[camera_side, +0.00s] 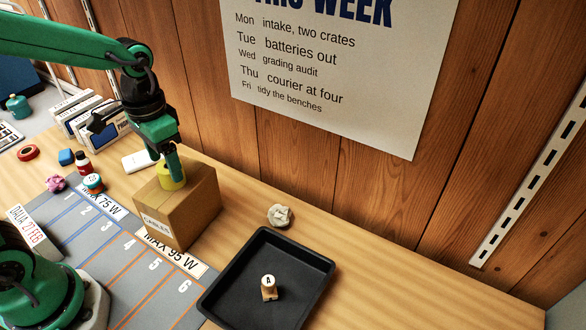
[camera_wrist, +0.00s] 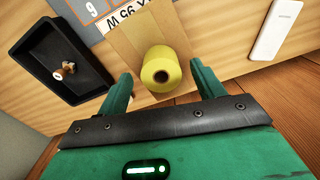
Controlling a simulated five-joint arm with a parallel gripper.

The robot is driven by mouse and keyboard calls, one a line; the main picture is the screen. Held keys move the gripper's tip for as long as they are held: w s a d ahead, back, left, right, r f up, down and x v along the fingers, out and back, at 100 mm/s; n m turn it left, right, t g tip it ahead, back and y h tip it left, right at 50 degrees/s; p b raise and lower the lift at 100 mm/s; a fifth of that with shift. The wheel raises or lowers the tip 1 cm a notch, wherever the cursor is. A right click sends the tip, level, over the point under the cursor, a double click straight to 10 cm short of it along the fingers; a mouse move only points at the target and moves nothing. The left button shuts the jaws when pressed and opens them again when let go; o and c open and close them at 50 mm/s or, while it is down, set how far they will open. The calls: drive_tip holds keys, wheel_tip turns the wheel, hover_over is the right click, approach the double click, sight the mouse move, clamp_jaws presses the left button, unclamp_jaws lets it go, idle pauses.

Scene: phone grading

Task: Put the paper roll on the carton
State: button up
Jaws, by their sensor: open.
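The yellow paper roll (camera_side: 171,176) stands upright on top of the brown carton (camera_side: 197,212), which carries a label reading CABLES. In the wrist view the roll (camera_wrist: 161,72) shows end-on with its dark core hole, and the carton top (camera_wrist: 128,42) lies around it. My gripper (camera_side: 174,160) is above the carton at the roll in the side view. In the wrist view its two green fingers (camera_wrist: 162,88) are spread apart, one on each side of the roll, with visible gaps. The gripper is open and holds nothing.
A black tray (camera_side: 322,262) holding a wooden stamp-like piece (camera_side: 269,287) lies right of the carton. A crumpled paper ball (camera_side: 280,215) lies behind the tray. A white phone (camera_side: 138,161), bottles and boxes stand at left. The bench at right is clear.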

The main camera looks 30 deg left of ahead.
wheel_tip(320, 180, up, 10)
drive_tip(key=shift+f, duration=0.15)
idle(0.3)
drive_tip(key=shift+s, duration=0.1)
idle(0.4)
drive_tip(key=n+t, duration=0.2)
drive_tip(key=t, duration=0.4)
approach(158, 170)
drive_tip(key=shift+s+a+r, duration=0.35)
drive_tip(key=shift+a, duration=0.2)
drive_tip(key=shift+s+a+r, duration=0.3)
drive_tip(key=shift+a+r, duration=0.05)
drive_tip(key=shift+a, duration=0.2)
